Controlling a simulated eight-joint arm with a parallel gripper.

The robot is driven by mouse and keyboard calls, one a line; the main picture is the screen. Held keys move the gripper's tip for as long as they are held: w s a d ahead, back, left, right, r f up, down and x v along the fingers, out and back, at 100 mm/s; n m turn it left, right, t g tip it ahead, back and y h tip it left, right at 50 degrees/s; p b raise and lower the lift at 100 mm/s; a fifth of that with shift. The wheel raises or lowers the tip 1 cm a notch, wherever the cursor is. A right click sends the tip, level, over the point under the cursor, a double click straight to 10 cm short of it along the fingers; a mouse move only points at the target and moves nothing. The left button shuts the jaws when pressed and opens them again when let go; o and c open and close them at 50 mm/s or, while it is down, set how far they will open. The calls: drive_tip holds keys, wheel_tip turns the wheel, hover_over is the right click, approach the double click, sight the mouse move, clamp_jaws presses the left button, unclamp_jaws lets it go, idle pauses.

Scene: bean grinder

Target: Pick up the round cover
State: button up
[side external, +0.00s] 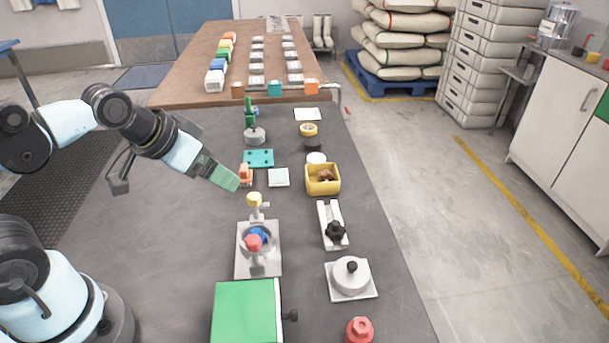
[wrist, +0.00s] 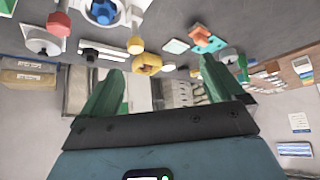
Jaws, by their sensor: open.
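The round cover (side external: 350,277) is a pale grey disc with a black knob on top. It sits on a white square plate (side external: 369,292) at the front right of the dark table. In the wrist view the round cover (wrist: 40,41) shows at the upper left. My gripper (side external: 232,181) is up and left of it, well apart, above the table near an orange part. Its green fingers are spread in the wrist view (wrist: 162,66), with nothing held between them.
The grinder base (side external: 258,262) with a blue centre and red knob stands left of the cover. A green box (side external: 246,311) and a red knob (side external: 359,331) are in front. A white slotted holder (side external: 325,217) and yellow bin (side external: 322,187) stand behind. The table's right edge is close by.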

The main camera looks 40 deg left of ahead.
drive_tip(key=m+g, duration=0.5)
drive_tip(key=g, duration=0.2)
hover_over(353, 264)
drive_tip(key=f, duration=0.7)
drive_tip(key=shift+s+a+f, duration=0.2)
drive_tip(key=shift+s, duration=0.1)
drive_tip(key=shift+w+d+f, duration=0.1)
drive_tip(key=shift+w+f, duration=0.05)
drive_tip(key=shift+f, duration=1.15)
drive_tip(key=shift+w+d+f, duration=0.1)
drive_tip(key=shift+f, duration=1.2)
drive_tip(key=c, duration=1.2)
